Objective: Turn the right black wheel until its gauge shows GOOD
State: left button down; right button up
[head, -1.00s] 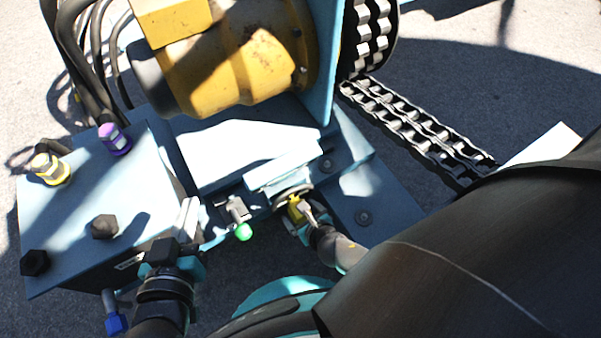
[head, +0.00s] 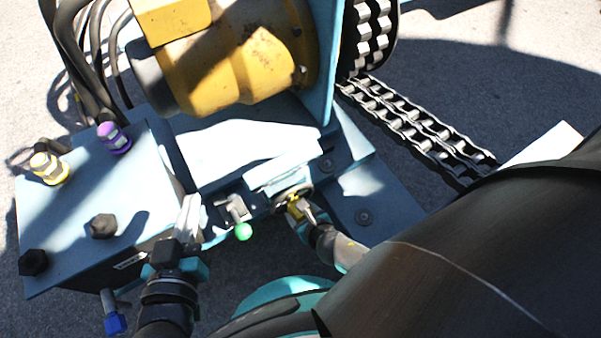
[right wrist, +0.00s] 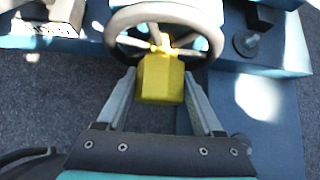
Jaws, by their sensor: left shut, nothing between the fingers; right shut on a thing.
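A small dark-rimmed wheel (right wrist: 205,22) with a yellow block (right wrist: 160,80) at its centre shows at the top of the right wrist view. My right gripper (right wrist: 160,86) is shut on the yellow block, one finger on each side. In the head view, the yellow block (head: 294,207) and my right gripper (head: 306,213) are small and partly hide the wheel. My left gripper (head: 190,207) is shut and empty, beside the blue box, left of a green-tipped lever (head: 242,231). I cannot make out a gauge face or the word GOOD in either view.
A blue box (head: 60,210) with black, yellow and purple fittings stands at left. A yellow motor (head: 225,70) sits at the top, with a chain (head: 420,130) to its right. My own dark arm covers the lower right. Grey ground surrounds the machine.

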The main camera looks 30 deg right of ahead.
grip_shut()
pick_arm(q)
jog(key=shift+f, duration=0.1)
pick_arm(e)
jog(key=shift+d, duration=0.1)
dwell(0.4)
